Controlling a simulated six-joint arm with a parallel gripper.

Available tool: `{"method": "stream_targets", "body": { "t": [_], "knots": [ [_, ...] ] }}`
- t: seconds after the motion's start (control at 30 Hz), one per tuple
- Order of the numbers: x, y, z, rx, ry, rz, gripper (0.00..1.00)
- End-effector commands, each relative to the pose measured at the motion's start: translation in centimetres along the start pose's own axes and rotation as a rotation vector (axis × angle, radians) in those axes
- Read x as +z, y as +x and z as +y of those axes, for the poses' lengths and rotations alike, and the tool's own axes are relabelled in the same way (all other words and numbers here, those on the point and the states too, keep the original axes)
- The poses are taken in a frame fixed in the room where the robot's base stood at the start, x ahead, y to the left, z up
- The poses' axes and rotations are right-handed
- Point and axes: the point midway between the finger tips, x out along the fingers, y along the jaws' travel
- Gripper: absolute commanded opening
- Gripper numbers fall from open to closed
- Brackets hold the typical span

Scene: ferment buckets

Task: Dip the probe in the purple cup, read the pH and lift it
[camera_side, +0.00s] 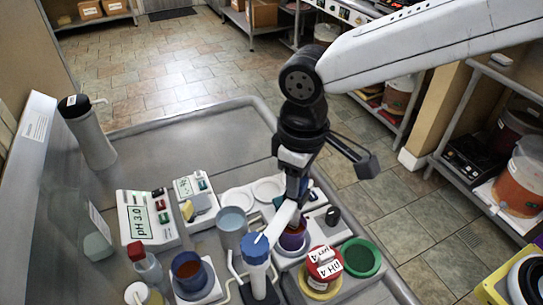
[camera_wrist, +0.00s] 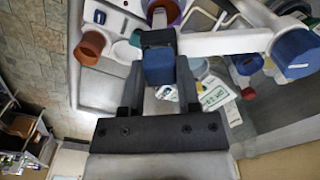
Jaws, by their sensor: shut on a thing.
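My gripper (camera_wrist: 158,78) is shut on the blue head of the probe (camera_wrist: 158,66), at the end of a white swing arm (camera_wrist: 225,43). In the side view my gripper (camera_side: 293,190) points down above the purple cup (camera_side: 293,238). The cup also shows beyond the probe in the wrist view (camera_wrist: 174,10). The probe's lower end lines up with the cup's mouth; I cannot tell whether its tip is in the liquid. The swing arm runs to a post with a blue cap (camera_side: 255,247). The pH meter (camera_side: 140,220) reads pH 3.0.
A brown-red cup in a blue holder (camera_side: 188,270), a red-capped bottle (camera_side: 143,260) and a grey-blue beaker (camera_side: 231,222) stand close by. Red pH 4 (camera_side: 324,262) and green (camera_side: 361,257) round items sit at right. The tray's back left (camera_side: 180,145) is clear.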

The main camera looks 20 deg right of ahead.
Motion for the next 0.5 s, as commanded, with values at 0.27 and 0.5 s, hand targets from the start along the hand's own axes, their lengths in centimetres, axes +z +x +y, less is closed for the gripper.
{"method": "stream_targets", "body": {
  "t": [0.27, 0.5],
  "knots": [
    [-0.1, -0.8, 0.0, 0.0, 0.0, 0.002, 0.0],
    [-0.1, -4.7, 0.0, -0.001, 0.0, 0.005, 0.0]
  ]
}}
